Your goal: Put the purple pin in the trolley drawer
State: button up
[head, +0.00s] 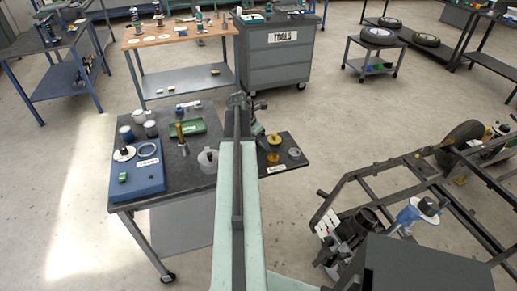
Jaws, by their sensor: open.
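I cannot make out the purple pin in the head view. A dark work trolley (195,178) stands left of my arm. A dark tray-like surface (297,166) juts out at its right side, with a yellow round part and a grey round part on it; I cannot tell whether this is the trolley drawer. My gripper (257,105) is at the far end of my pale green arm, over the trolley's right part. It is small and partly hidden by the arm, open, with nothing visible in it.
On the trolley are a blue box (137,182), a green tray (189,129), a brass-coloured piece (180,136) and a grey lidded pot (208,160). A grey tools cabinet (275,62) stands behind. A vehicle frame (428,172) fills the right.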

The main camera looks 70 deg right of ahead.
aim_at(258, 143)
jog(key=c, duration=1.6)
notch_tip(258, 143, up, 10)
jog(key=p, duration=1.1)
jog(key=shift+r, duration=0.15)
